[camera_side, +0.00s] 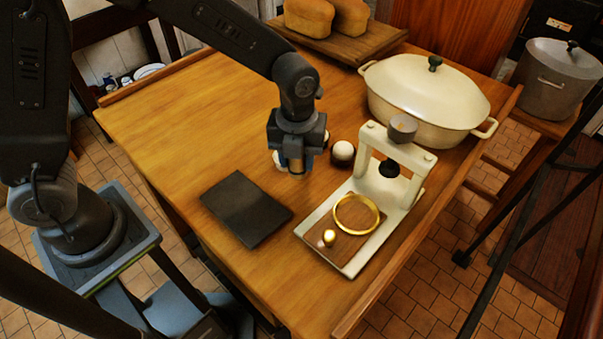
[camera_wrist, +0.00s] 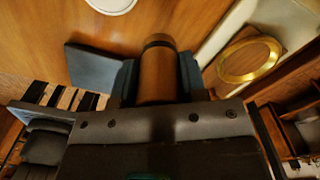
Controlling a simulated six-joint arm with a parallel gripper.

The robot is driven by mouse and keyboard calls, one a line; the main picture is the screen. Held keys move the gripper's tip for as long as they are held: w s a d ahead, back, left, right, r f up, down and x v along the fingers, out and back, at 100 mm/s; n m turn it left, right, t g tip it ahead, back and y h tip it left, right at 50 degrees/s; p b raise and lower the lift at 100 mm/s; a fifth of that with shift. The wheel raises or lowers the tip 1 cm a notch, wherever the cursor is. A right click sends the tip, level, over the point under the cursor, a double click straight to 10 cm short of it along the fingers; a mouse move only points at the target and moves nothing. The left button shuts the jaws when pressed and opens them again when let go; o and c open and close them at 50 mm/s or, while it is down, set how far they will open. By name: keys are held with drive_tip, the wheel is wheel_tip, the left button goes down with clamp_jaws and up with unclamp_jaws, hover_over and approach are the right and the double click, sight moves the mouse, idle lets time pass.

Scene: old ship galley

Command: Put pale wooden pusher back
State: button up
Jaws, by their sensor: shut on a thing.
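My gripper (camera_side: 293,160) points down above the table, left of the cream press. It is shut on a wooden cylinder, the pusher, which shows between the jaws in the wrist view (camera_wrist: 157,75) with a dark band near its far end. In the side view most of the pusher is hidden by the jaws. A white round thing (camera_side: 278,160) shows partly behind the gripper; a white disc (camera_wrist: 110,4) is cut off at the top of the wrist view. A dark flat slab (camera_side: 246,208) lies on the table in front and left of the gripper.
A dark round holder with a white top (camera_side: 343,153) stands just right of the gripper. A lidded cream pot (camera_side: 425,95) stands behind. The table's left is clear.

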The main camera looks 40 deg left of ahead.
sight(302, 176)
drive_tip(key=shift+d+f, duration=0.45)
drive_tip(key=shift+d, duration=0.05)
drive_tip(key=shift+f, duration=1.85)
drive_tip(key=shift+f, duration=0.1)
drive_tip(key=o, duration=1)
